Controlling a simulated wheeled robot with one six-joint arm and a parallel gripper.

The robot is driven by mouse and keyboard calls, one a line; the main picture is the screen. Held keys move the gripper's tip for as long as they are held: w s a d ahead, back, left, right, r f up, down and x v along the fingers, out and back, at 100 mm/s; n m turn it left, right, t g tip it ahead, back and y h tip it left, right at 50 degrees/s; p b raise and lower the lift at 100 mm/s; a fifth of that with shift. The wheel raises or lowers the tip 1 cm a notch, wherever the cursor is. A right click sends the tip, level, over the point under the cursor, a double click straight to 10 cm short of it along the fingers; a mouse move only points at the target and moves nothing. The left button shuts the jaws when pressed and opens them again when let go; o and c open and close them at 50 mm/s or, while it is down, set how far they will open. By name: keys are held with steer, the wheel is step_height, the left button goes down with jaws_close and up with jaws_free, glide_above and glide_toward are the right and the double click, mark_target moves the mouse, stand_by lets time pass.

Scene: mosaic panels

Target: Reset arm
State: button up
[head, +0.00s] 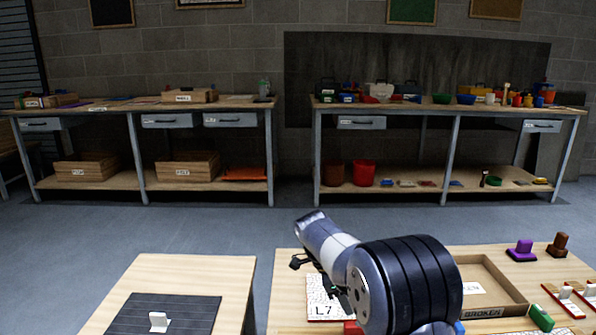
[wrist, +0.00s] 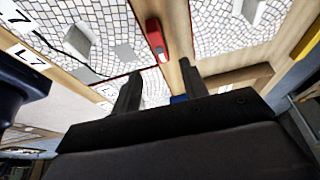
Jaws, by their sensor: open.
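My gripper (wrist: 160,88) shows in the wrist view with its two dark fingers apart and nothing seen between them. My arm covers part of the right-hand table in the head view, and the gripper cannot be made out clearly there. A mosaic panel with an L7 label (head: 322,298) lies on that table, partly behind my arm. Pale mosaic panels (wrist: 122,22) also show in the wrist view, with grey blocks on them. A red object (wrist: 156,40) lies beyond the fingers, between panels. A blue object (wrist: 178,99) is partly hidden near the right finger.
A wooden tray marked BROKEN (head: 497,309) stands right of my arm. Purple (head: 520,252) and brown (head: 558,245) handled blocks stand behind it. A left table (head: 190,270) holds a dark mat (head: 180,318) with a white piece. Two workbenches line the wall; floor between is clear.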

steer(key=b+x, duration=0.3)
steer(key=x, duration=0.8)
steer(key=shift+d+f, duration=0.1)
steer(key=shift+f, duration=0.05)
steer(key=shift+s+r+n+t+b, duration=0.1)
steer(key=shift+n+t+b, duration=0.15)
steer(key=shift+n, duration=0.25)
steer(key=shift+r+n+t+b, duration=0.15)
steer(key=shift+n+b, duration=0.05)
steer(key=shift+n, duration=0.3)
steer(key=shift+n+t+y+b, duration=0.3)
steer(key=shift+n+t, duration=0.4)
steer(key=shift+n, duration=1.3)
steer(key=shift+r, duration=0.1)
